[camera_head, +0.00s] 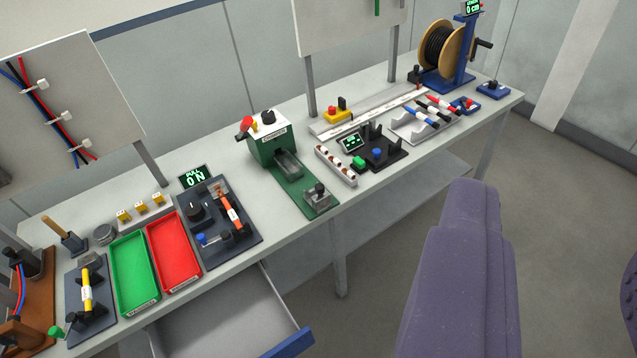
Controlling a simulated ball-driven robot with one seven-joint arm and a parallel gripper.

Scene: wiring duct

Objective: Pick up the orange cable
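The orange cable (226,200) is a short piece with a white label around its middle. It lies in the dark pull-test fixture (247,240) on the left half of the bench, between the fixture's black parts. Two purple fingers of my gripper (555,220) show at the lower right, one of them cut off by the right edge. They stand apart with nothing between them. The gripper is well to the right of the orange cable and in front of the bench.
The red tray (174,252) and green tray (134,275) stand left of the fixture. A green press (272,150) stands to its right. A display (194,176) reads 0 N behind it. An open drawer (235,318) juts out below the bench. The floor at right is clear.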

